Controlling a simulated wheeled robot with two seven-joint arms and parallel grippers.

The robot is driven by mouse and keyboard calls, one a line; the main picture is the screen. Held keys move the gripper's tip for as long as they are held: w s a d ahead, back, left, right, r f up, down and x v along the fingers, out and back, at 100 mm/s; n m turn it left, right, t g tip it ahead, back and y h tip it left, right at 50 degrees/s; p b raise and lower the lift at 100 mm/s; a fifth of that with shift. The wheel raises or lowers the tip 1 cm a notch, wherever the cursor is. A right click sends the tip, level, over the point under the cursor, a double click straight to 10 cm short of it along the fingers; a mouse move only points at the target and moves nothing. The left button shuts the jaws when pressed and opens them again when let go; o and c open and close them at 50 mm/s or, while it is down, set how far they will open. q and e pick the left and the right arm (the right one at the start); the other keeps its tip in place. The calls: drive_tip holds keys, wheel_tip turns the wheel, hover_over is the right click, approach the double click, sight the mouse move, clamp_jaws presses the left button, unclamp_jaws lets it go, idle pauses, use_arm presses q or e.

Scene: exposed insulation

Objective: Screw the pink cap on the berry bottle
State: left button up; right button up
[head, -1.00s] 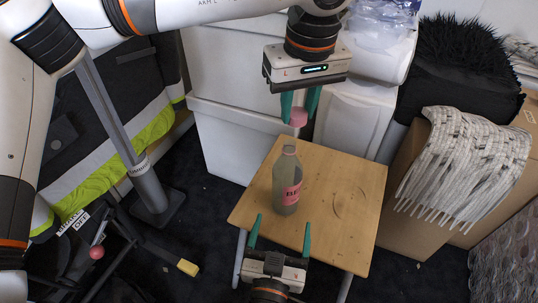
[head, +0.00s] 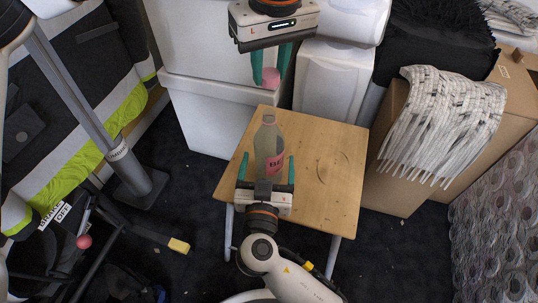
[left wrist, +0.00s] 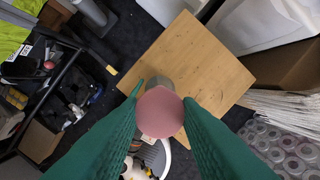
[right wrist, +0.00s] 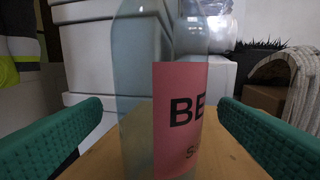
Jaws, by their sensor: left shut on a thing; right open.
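The berry bottle (head: 268,141), clear with a pink label, stands upright on a small wooden table, its top uncapped. My left gripper (head: 271,80) is shut on the pink cap (head: 270,76) and holds it above the bottle, apart from its neck. In the left wrist view the cap (left wrist: 160,112) sits between the green fingers and hides much of the bottle. My right gripper (head: 265,172) is open, with its fingers on either side of the bottle's lower part. In the right wrist view the bottle (right wrist: 150,110) stands between the spread fingers, with a gap at each side.
The wooden table (head: 325,175) is otherwise bare, with free room right of the bottle. White containers (head: 205,110) stand behind it. A cardboard box (head: 400,180) with a shaggy grey-white cloth (head: 440,120) is at the right. A grey post (head: 85,95) stands at the left.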

drive_tip(key=w, duration=0.5)
drive_tip(key=shift+d, duration=0.25)
drive_tip(key=shift+s, duration=0.1)
drive_tip(key=c, duration=1.5)
use_arm(q)
hover_over(269, 112)
drive_tip(key=shift+s+f, duration=0.2)
drive_tip(key=shift+f, duration=2.3)
use_arm(e)
drive_tip(key=shift+o, duration=0.2)
use_arm(q)
drive_tip(key=shift+f, duration=0.9)
drive_tip(key=shift+f, duration=0.55)
